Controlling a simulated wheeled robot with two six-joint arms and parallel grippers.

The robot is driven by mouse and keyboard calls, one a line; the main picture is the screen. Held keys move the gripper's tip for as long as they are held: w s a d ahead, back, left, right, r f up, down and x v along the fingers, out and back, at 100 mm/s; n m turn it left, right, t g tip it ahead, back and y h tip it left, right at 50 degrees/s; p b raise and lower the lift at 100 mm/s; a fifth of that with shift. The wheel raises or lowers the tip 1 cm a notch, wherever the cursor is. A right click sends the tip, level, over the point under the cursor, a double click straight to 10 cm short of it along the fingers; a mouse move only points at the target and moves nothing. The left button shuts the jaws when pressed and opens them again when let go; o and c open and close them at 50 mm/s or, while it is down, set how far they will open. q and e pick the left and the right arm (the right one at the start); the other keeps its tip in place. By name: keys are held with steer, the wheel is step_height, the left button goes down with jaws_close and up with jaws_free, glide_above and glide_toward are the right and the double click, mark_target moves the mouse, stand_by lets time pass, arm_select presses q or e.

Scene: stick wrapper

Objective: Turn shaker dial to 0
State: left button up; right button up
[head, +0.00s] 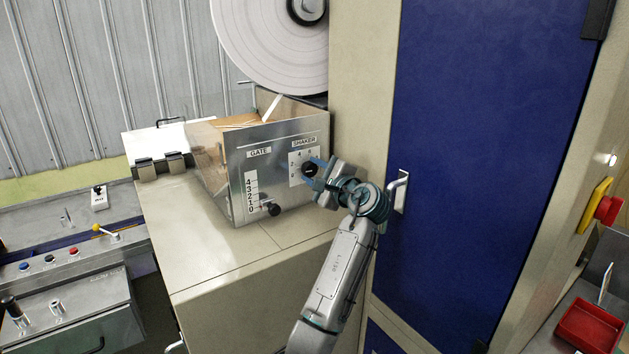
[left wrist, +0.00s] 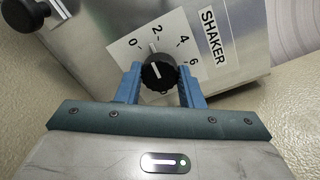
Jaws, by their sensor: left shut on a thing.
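The shaker dial (head: 309,170) is a black knob on the metal panel under the SHAKER label. It also shows in the left wrist view (left wrist: 158,74), with 0, 2, 4 and 6 around it. Its white pointer line points near the 2, slightly to the 0 side. My left gripper (head: 317,173) reaches it from the right. In the left wrist view its blue fingers (left wrist: 160,78) are on either side of the knob, shut on it. My right gripper is in neither view.
A GATE scale with a black knob (head: 271,209) is on the same panel, left of the dial. A large white roll (head: 268,45) hangs above. A blue cabinet door (head: 470,150) with a metal handle (head: 398,190) stands close to the right of my left arm.

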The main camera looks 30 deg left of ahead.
arm_select(q)
steer(key=n+b, duration=0.3)
steer(key=n, duration=0.1)
steer(key=shift+f, duration=0.15)
steer(key=shift+n+b, duration=0.45)
steer(key=shift+n, duration=0.15)
steer(key=o, duration=1)
